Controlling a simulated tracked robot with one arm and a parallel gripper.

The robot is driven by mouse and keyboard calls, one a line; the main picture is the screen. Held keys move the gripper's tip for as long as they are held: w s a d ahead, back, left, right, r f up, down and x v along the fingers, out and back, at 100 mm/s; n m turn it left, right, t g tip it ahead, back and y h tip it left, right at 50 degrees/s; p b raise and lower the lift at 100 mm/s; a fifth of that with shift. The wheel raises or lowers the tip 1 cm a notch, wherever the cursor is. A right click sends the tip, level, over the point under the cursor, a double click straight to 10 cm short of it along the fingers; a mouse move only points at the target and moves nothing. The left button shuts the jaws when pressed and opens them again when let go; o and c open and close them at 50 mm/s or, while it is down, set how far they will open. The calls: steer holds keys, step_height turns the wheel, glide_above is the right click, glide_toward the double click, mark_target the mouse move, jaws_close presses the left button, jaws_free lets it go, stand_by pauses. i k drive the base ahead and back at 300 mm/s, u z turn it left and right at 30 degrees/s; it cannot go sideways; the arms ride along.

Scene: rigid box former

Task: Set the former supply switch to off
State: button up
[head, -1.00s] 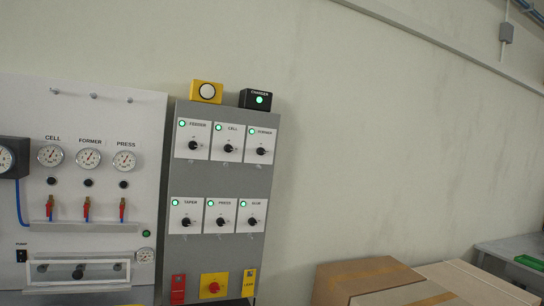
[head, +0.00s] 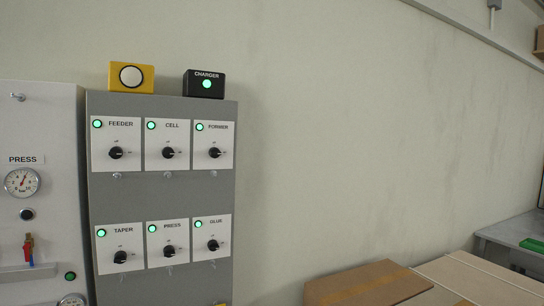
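The FORMER supply switch is a black rotary knob (head: 214,152) on a white plate at the top right of the grey switch panel (head: 160,195). Its green lamp (head: 199,127) is lit. The knob's pointer is too small to read for certain, though it seems to point right. Beside it on the same row are the CELL knob (head: 168,153) and the FEEDER knob (head: 116,153). My gripper is not in view.
A lower row holds the TAPER (head: 120,257), PRESS (head: 169,251) and GLUE (head: 213,245) knobs, lamps lit green. A yellow button box (head: 131,78) and black CHARGER box (head: 204,84) sit on top. Cardboard boxes (head: 365,284) stand at lower right. The wall right of the panel is bare.

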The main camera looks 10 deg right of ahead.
mark_target(214, 152)
steer(key=u, duration=0.15)
steer(key=i, duration=1.25)
steer(key=u, duration=0.75)
